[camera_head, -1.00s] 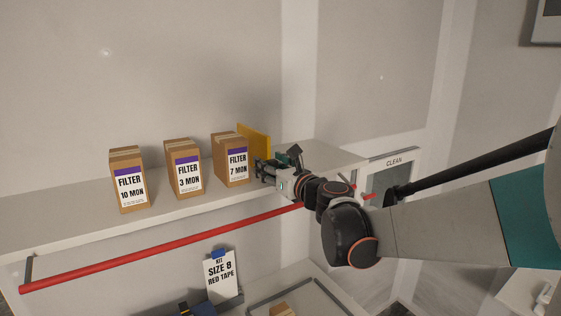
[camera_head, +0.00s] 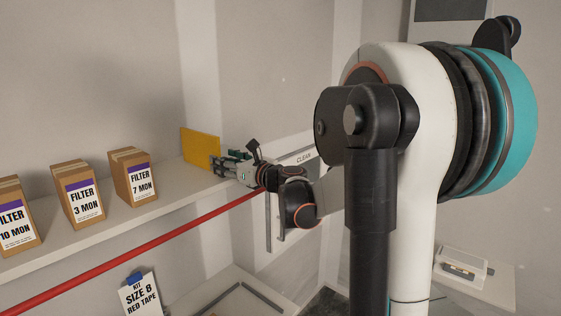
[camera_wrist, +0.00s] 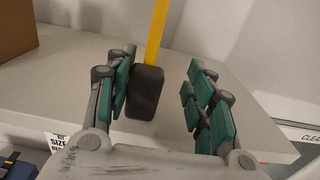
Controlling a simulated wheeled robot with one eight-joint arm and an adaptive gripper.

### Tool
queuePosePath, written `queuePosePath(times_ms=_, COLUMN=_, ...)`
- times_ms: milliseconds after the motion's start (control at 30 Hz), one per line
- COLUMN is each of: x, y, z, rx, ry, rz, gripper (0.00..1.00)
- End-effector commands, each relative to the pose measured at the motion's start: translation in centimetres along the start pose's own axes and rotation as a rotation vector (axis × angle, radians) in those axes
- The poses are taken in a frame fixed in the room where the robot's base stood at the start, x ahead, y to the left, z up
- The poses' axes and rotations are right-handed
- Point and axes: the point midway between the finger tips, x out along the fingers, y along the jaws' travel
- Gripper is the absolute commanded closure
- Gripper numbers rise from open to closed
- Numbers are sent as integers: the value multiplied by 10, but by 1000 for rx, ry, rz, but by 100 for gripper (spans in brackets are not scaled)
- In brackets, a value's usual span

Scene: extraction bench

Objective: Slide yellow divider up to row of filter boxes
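The yellow divider (camera_head: 201,147) stands upright on the shelf, right of the filter boxes with a visible gap. In the wrist view it shows as a thin yellow edge (camera_wrist: 156,32) above a dark grip block (camera_wrist: 145,92). My gripper (camera_head: 223,160) is at the divider's right side. In the wrist view my gripper (camera_wrist: 160,62) is open around the block; its left finger is close against it, and clear room lies toward the right finger. The filter boxes are 7 MON (camera_head: 133,176), 3 MON (camera_head: 78,196) and 10 MON (camera_head: 15,218), the last cut by the frame edge.
The white shelf (camera_head: 110,226) carries the row, with a red rail (camera_head: 150,248) along its front. A clipboard (camera_head: 139,296) hangs below. A CLEAN sign (camera_head: 304,159) is at the shelf's right end. A brown box (camera_wrist: 14,30) shows left in the wrist view.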

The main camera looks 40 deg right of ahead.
Motion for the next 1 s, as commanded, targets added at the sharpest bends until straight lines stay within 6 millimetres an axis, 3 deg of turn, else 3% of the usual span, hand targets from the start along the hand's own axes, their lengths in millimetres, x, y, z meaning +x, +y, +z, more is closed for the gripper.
queuePosePath(times_ms=100, x=0, y=-25, z=1, rx=0, ry=0, rz=-5, gripper=53)
queuePosePath(times_ms=600, x=0, y=-107, z=1, rx=0, ry=0, rz=-4, gripper=53)
queuePosePath(times_ms=1000, x=-66, y=-107, z=-2, rx=0, ry=0, rz=-4, gripper=53)
